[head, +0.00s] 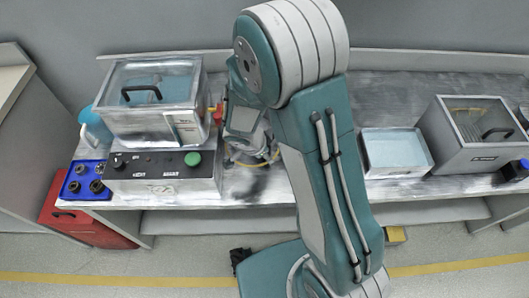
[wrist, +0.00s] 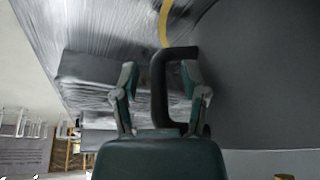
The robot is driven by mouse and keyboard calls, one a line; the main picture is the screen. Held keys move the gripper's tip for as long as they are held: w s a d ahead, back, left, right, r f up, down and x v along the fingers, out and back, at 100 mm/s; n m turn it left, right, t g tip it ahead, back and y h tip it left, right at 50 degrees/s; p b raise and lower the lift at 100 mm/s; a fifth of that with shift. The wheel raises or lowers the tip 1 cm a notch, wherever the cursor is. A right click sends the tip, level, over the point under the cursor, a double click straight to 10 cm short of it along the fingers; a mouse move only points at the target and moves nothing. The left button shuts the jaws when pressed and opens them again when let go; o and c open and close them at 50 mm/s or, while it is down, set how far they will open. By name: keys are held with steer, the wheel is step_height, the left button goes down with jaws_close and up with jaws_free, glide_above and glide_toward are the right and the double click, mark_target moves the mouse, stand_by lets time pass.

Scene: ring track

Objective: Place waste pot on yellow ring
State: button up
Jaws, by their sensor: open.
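In the wrist view, a large dark grey rounded body fills the right side; it appears to be the waste pot (wrist: 265,75). Its black loop handle (wrist: 158,95) stands between the two fingers of my gripper (wrist: 160,78). The fingers are apart, one on each side of the handle, and I cannot tell whether either touches it. Part of the yellow ring (wrist: 164,22) shows as an arc on the metal bench beside the pot. In the head view, my arm hides most of the pot and gripper; a bit of the yellow ring (head: 262,162) shows.
On the metal bench (head: 385,98), a lidded bath on a control box (head: 160,168) stands left, with a blue block (head: 84,182). A light blue tray (head: 396,150) and a grey lidded box (head: 475,140) stand right. A red case (head: 92,228) sits below left.

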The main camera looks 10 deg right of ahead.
steer(key=shift+d, duration=0.1)
steer(key=shift+r, duration=0.25)
steer(key=v, duration=1.2)
steer(key=s+d+r+n+t+y, duration=0.2)
steer(key=s+d+r+n, duration=0.2)
steer(key=s+r+n, duration=0.3)
steer(key=s+d+r+n+t+y, duration=0.1)
steer(key=s+d+r+n+y, duration=0.1)
steer(key=s+d+r+n, duration=0.2)
steer(key=s+r+n, duration=0.3)
steer(key=r, duration=0.4)
steer(key=shift+d+t, duration=0.3)
steer(key=shift+t, duration=0.1)
steer(key=shift+s+r, duration=0.1)
steer(key=shift+s, duration=0.05)
